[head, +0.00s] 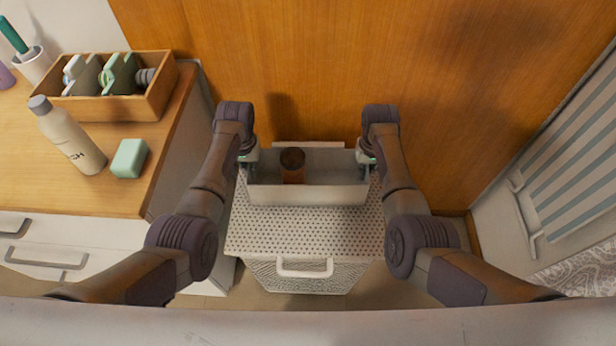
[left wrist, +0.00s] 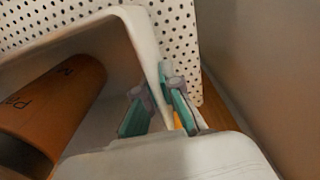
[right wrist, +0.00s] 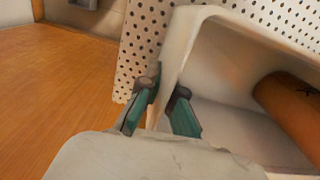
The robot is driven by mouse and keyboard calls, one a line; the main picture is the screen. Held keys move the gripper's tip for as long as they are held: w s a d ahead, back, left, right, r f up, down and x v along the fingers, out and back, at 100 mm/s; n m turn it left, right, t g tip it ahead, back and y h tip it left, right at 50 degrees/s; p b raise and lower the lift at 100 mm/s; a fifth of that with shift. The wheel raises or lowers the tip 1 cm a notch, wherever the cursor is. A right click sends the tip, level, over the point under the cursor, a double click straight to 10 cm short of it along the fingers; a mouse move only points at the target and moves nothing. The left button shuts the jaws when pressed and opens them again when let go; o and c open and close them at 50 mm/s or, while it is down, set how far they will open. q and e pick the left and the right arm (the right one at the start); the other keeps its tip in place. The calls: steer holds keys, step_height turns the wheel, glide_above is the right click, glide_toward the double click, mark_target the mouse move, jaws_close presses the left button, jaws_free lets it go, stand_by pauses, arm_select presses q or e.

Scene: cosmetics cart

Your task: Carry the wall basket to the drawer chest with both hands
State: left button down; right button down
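The wall basket (head: 308,194) is a white open trough with a brown bottle (head: 293,175) inside. It is level over the rear of the drawer chest (head: 305,238), which has a white dotted top and a front handle. I cannot tell whether the basket touches the top. My left gripper (head: 247,166) is at its left end; in the left wrist view its fingers (left wrist: 160,108) straddle the wall. My right gripper (head: 368,164) is at the right end; in the right wrist view its fingers (right wrist: 160,105) straddle that wall. Both look shut on it.
At left is a wooden-topped counter (head: 55,190) with a wooden organiser (head: 130,106), a pale bottle (head: 72,138) and a green block (head: 130,158). An orange wooden wall (head: 330,60) stands behind. At right a striped towel (head: 580,160) hangs near a white unit.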

mark_target(249, 164)
arm_select(q)
steer(key=shift+r, duration=0.15)
arm_select(e)
steer(key=shift+r, duration=0.1)
